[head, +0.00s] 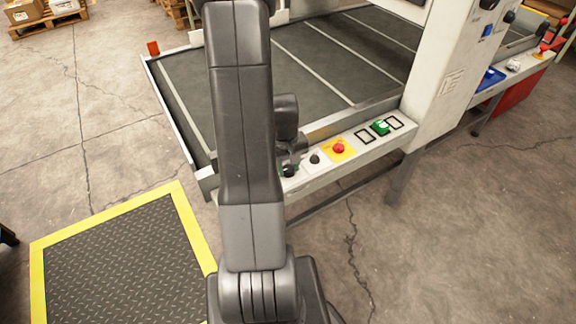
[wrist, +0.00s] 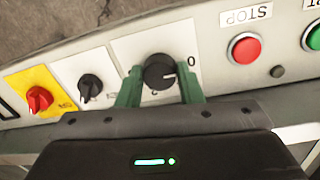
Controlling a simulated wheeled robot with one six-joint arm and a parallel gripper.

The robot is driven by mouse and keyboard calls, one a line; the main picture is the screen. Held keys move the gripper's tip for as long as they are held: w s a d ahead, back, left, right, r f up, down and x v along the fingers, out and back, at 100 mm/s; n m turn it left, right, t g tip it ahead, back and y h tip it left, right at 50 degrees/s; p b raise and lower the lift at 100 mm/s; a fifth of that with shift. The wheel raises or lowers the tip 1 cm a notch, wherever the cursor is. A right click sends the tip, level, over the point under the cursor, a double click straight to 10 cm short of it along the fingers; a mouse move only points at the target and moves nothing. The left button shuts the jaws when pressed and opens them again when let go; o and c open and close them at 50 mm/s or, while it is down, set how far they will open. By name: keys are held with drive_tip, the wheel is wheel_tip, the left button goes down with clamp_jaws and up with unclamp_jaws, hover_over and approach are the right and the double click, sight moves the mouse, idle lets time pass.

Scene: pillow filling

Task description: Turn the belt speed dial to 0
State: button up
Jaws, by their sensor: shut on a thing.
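The belt speed dial (wrist: 158,72) is a round black knob on a white plate in the wrist view. Its white mark points right, a little below the printed 0 as seen in this upside-down view. My gripper (wrist: 160,80) has its green fingers on the left and right sides of the dial, shut on it. In the head view my gripper (head: 290,166) is at the left end of the panel strip, and the dial is mostly hidden behind it.
Beside the dial are a small black switch (wrist: 91,86), a red knob on yellow (wrist: 40,99), a red STOP button (wrist: 244,48) and a green button (wrist: 314,37). The conveyor belt (head: 300,60) lies behind the panel. A yellow-edged mat (head: 120,260) lies on the floor at left.

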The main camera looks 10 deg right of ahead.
sight(285, 169)
idle(0.3)
drive_tip(key=o, duration=1)
drive_tip(key=r, duration=0.4)
drive_tip(key=r+p, duration=0.1)
drive_tip(key=r, duration=0.9)
drive_tip(key=shift+a, duration=0.4)
drive_tip(key=shift+f, duration=0.1)
drive_tip(key=f, duration=0.9)
drive_tip(key=f+b, duration=0.1)
drive_tip(key=f, duration=0.3)
drive_tip(key=shift+d+f, duration=0.4)
drive_tip(key=shift+r, duration=0.1)
